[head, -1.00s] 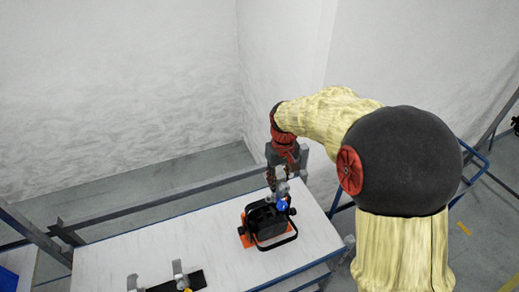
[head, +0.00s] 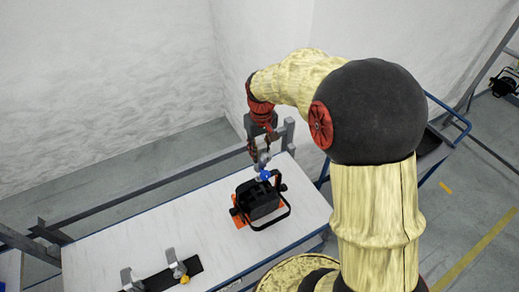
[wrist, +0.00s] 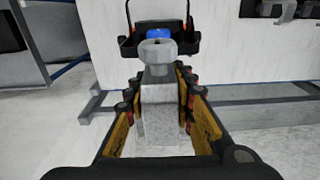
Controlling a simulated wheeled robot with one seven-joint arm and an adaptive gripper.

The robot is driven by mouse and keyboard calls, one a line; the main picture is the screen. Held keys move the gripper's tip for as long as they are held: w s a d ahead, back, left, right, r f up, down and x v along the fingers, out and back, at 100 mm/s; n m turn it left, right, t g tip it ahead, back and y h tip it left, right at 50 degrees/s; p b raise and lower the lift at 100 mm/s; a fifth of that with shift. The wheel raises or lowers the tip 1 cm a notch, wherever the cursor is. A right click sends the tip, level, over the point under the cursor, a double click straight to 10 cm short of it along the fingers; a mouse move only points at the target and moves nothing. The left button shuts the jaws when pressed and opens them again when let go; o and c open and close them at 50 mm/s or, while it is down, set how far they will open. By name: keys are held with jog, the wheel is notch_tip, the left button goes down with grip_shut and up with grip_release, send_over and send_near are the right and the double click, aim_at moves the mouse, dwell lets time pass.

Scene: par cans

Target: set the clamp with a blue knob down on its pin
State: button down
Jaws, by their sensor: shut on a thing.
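My gripper (head: 260,155) is shut on the grey clamp with the blue knob (head: 264,174). In the wrist view the clamp (wrist: 160,112) lies between the yellow-lined fingers, its blue knob (wrist: 158,33) beyond the fingertips. I cannot tell whether clamp and can touch. A black strip (head: 194,266) at the table's front holds two other grey clamps, one with a yellow knob (head: 184,280). No pin shows clearly.
The white table (head: 120,235) has bare room between the can and the strip. A grey rail (head: 130,197) runs along its back edge. A dark cart with a blue frame (head: 436,148) stands to the right.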

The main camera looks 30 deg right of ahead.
aim_at(261, 143)
jog(key=shift+f+b, duration=1.1)
jog(key=shift+f, duration=0.8)
jog(key=shift+f+b, duration=0.95)
jog(key=shift+f, duration=0.4)
jog(key=c, duration=1.4)
grip_release()
jog(key=shift+s, duration=0.1)
jog(key=shift+o, duration=0.9)
jog(key=o, duration=0.4)
jog(key=shift+r, duration=0.1)
jog(key=shift+s+r+p, duration=0.2)
jog(key=shift+r+p, duration=2.95)
jog(key=shift+r, duration=2.3)
